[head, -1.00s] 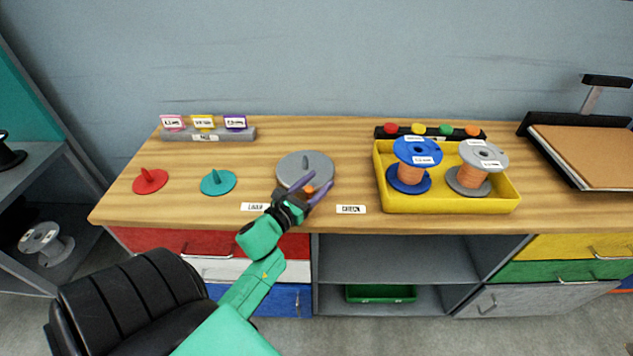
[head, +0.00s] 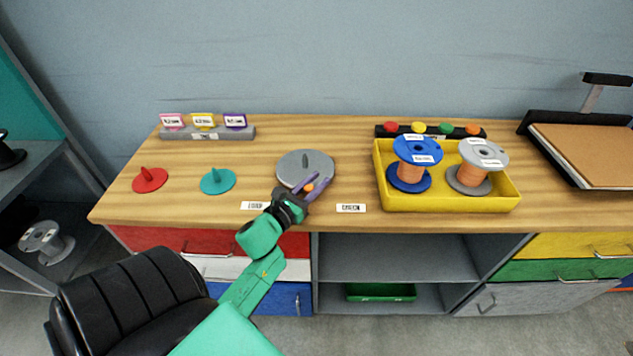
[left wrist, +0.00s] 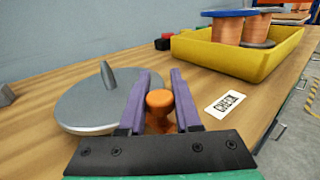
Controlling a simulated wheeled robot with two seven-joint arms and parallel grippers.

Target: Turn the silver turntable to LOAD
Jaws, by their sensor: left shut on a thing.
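The silver turntable (head: 297,166) is a flat grey disc with a raised fin on top, lying on the wooden bench; it also shows at left in the left wrist view (left wrist: 85,108). An orange knob (left wrist: 159,98) stands at its near right edge, toward the front of the bench. My left gripper (head: 316,181) has its purple fingers shut on this knob, one on each side. The LOAD label (head: 254,205) lies in front of the disc to the left. The CHECK label (head: 351,208) lies to the right, also visible in the left wrist view (left wrist: 227,102).
Red (head: 150,180) and teal (head: 218,181) discs lie left of the turntable. A yellow tray (head: 450,203) with two copper-wound spools stands to the right. A grey card holder (head: 235,133) and a black strip with coloured buttons (head: 432,131) stand at the back.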

